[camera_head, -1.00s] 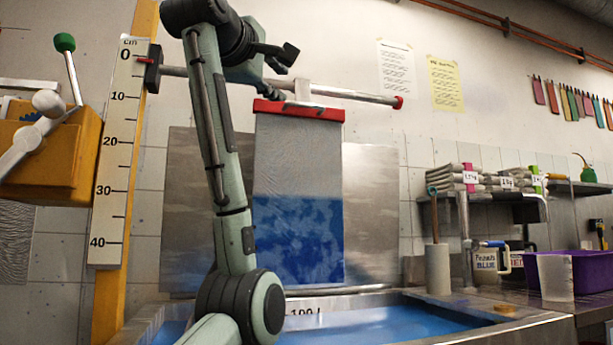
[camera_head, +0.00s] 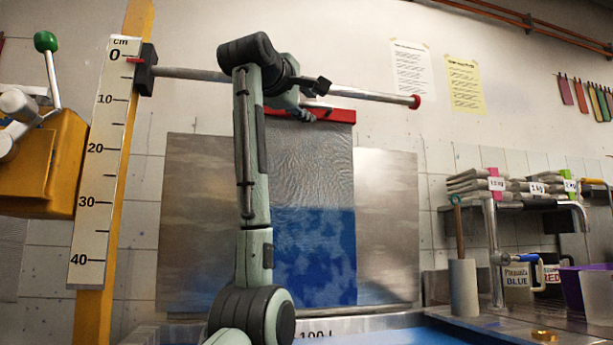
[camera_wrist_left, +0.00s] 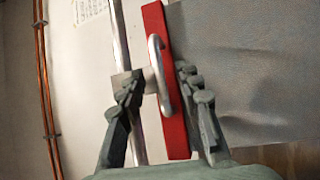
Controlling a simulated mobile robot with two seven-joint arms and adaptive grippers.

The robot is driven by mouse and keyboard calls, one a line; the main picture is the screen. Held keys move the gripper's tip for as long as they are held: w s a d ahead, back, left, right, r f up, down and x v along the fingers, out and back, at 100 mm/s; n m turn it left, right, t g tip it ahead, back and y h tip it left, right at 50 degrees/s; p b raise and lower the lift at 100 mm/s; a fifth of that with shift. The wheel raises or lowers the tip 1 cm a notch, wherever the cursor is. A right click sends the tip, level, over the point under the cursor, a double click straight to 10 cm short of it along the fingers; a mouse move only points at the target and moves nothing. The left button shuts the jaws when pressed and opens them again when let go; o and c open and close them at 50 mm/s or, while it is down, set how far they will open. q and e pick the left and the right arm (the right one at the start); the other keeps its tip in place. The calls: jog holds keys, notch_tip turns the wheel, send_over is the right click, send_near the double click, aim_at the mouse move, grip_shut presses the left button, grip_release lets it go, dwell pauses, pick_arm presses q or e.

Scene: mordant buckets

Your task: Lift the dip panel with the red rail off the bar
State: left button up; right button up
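The dip panel (camera_head: 312,180) hangs below the horizontal metal bar (camera_head: 372,95), grey above and mottled blue below. Its red rail (camera_head: 338,116) runs along its top edge; my arm hides the rail's left end. My left gripper (camera_head: 306,106) is at the rail, just under the bar. In the left wrist view, my left gripper (camera_wrist_left: 160,88) is open, one finger on each side of the red rail (camera_wrist_left: 177,135) and its pale looped hook (camera_wrist_left: 158,70). A gap shows between the left finger and the rail; the right finger is close beside it, contact unclear. My right gripper is not in view.
The bar leaves a black clamp (camera_head: 146,70) on a post beside a centimetre scale (camera_head: 98,160) and ends in a red cap (camera_head: 415,102). A vat of blue liquid (camera_head: 400,322) lies below. A steel sheet (camera_head: 390,220) stands behind the panel. Shelves with folded cloth (camera_head: 475,183) are at right.

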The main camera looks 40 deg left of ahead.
pick_arm(q)
jog(key=shift+w+a, duration=0.15)
jog(key=shift+w, duration=0.3)
grip_shut()
